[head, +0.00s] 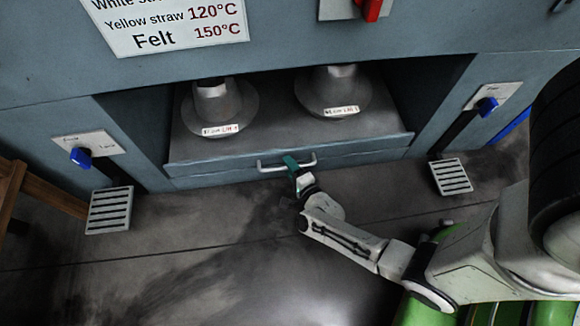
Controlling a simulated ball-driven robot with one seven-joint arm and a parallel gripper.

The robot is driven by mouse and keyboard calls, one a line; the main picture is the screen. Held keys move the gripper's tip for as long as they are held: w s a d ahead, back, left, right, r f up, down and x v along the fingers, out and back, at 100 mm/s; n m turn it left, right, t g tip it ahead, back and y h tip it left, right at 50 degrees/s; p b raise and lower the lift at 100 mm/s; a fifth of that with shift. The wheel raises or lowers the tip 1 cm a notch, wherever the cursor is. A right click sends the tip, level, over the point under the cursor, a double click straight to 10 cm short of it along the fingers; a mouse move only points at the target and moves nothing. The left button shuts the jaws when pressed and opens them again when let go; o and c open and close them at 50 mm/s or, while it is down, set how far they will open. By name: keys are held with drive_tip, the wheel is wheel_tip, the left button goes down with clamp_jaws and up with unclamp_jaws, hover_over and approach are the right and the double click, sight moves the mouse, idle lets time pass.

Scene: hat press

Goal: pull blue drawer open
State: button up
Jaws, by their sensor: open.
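The blue drawer (220,176) is a low grey-blue front at the base of the hat press, under a shelf. It looks flush with the press. Its pale bar handle (270,168) is at the middle of the front. My gripper (291,163) is open at the handle, with its teal fingers over the handle's right half. I cannot tell whether the fingers touch the bar or straddle it. My arm reaches to it from the lower right.
Two metal hat forms (215,105) with labels stand on the shelf above the drawer. Grated pedals (109,211) and (451,177) with blue levers flank the drawer. A wooden piece (45,192) stands at the left. The floor before the drawer is clear apart from my arm.

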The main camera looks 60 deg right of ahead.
clamp_jaws()
idle(0.5)
